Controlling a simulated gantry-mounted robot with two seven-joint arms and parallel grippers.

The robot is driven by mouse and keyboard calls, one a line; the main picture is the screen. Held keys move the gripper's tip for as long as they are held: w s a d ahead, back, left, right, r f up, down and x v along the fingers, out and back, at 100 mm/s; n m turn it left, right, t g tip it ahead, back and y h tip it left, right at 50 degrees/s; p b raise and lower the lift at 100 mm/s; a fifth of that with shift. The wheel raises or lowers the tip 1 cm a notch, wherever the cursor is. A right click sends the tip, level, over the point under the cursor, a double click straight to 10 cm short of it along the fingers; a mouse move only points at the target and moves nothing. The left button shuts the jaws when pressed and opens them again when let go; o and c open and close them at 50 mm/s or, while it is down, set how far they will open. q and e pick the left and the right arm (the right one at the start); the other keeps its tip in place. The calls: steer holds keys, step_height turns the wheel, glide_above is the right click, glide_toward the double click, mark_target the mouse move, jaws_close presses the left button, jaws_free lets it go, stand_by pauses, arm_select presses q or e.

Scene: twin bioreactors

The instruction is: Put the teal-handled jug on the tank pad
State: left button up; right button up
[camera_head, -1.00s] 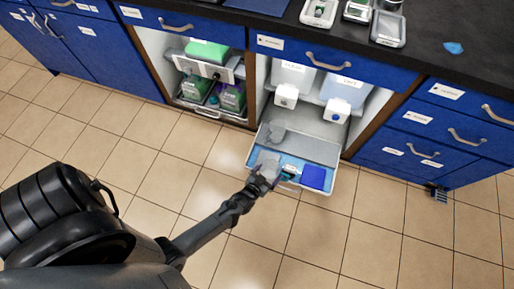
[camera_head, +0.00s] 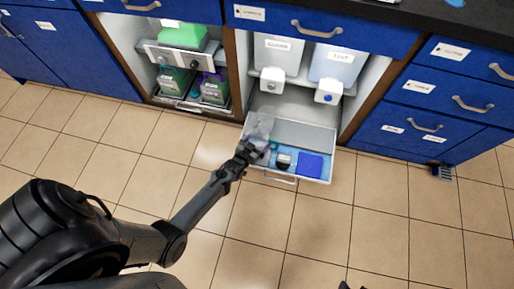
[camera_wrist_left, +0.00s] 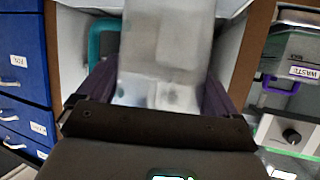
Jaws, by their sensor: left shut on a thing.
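My left gripper (camera_head: 247,153) is over the left front of the pulled-out tray. It is shut on a translucent jug (camera_wrist_left: 165,45), which fills the upper middle of the left wrist view between the two fingers. A teal handle (camera_wrist_left: 95,40) shows at the jug's left side there. In the head view a clear jug body (camera_head: 262,125) shows just beyond the gripper, partly hidden by it. Whether the jug touches the tray cannot be told. No pad can be clearly identified as the tank pad. Small dark tips at the bottom edge may be my right gripper (camera_head: 356,286).
The pulled-out tray (camera_head: 333,150) holds a blue square (camera_head: 310,165) and a small dark-and-white item (camera_head: 284,160). Two white tanks (camera_head: 278,52) (camera_head: 335,66) stand behind it. The left bay holds green-and-grey containers (camera_head: 175,78). Closed blue drawers flank the right; the tiled floor in front is clear.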

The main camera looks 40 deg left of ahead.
arm_select(q)
step_height(320, 180, down, 4)
steer(key=b, duration=0.3)
steer(key=shift+d+r+b, duration=0.15)
steer(key=shift+b, duration=0.15)
steer(key=shift+f+b, duration=0.2)
steer(key=shift+b, duration=0.1)
steer(key=shift+r, duration=0.1)
steer(key=o, duration=0.7)
